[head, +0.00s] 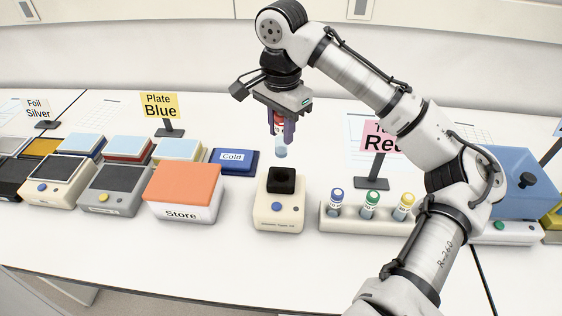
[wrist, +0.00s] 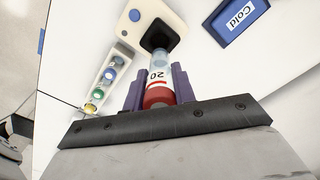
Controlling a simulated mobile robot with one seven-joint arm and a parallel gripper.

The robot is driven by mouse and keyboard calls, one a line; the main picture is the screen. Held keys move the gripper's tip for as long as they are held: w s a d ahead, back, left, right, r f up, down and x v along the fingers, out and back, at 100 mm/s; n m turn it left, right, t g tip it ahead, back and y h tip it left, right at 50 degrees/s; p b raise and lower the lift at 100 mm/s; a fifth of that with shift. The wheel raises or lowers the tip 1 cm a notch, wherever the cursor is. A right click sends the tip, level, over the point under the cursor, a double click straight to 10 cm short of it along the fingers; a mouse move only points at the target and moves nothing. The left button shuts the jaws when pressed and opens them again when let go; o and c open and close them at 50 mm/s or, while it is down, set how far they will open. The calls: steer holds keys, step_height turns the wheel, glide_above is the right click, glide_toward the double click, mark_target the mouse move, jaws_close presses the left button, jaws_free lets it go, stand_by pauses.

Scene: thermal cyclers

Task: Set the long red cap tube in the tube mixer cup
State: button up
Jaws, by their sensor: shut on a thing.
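The long red cap tube (head: 281,151) is held upright in my gripper (head: 282,133), with its clear lower end hanging below the purple fingers. In the wrist view the tube (wrist: 158,82) shows its red cap and a white label reading 20, between the two fingers of my gripper (wrist: 157,90). The tube mixer (head: 279,212) is a cream box with a black cup (head: 281,180) on top. The tube's lower end is above the cup and apart from it in the head view. In the wrist view the cup (wrist: 161,34) lies just beyond the tube's tip.
A cream rack (head: 372,225) with blue, green and yellow capped tubes stands right of the mixer. The orange-topped Store box (head: 184,190) is left of it, and the blue Cold block (head: 234,161) is behind left. A pink sign (head: 374,140) stands behind the rack.

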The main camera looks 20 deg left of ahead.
step_height(320, 180, down, 10)
steer(key=shift+r+p, duration=0.1)
steer(key=shift+p, duration=0.25)
steer(key=shift+f, duration=0.25)
steer(key=o, duration=1)
steer(key=shift+c, duration=0.2)
steer(key=shift+r, duration=0.15)
step_height(320, 180, up, 12)
steer(key=shift+r+b, duration=0.1)
steer(key=shift+b, duration=0.35)
